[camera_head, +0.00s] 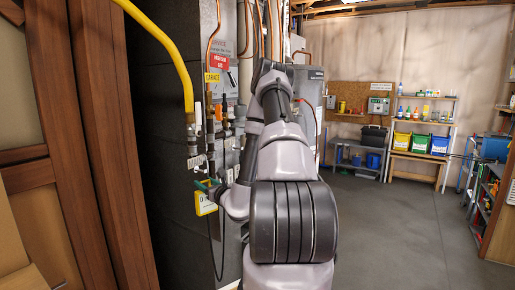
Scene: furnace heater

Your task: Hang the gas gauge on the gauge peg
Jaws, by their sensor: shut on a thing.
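The gas gauge (204,204) is a small yellow device with a pale face, in front of the pipework at centre left. A thin dark hose hangs below it. My arm reaches forward, and its end bends left to my gripper (215,193), which is small in view and shut on the gauge at its upper right side. A small green part shows just above the gauge; I cannot tell what it belongs to. The finger contact is too small to see clearly. I cannot make out the gauge peg; my arm covers part of the wall and pipes.
A thick yellow pipe (174,50) runs down into valves and fittings (192,135) close above the gauge. Red and yellow tags (219,63) hang higher up. A wooden door (75,140) stands at the left. Shelves with bins (421,143) are far back; the right floor is open.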

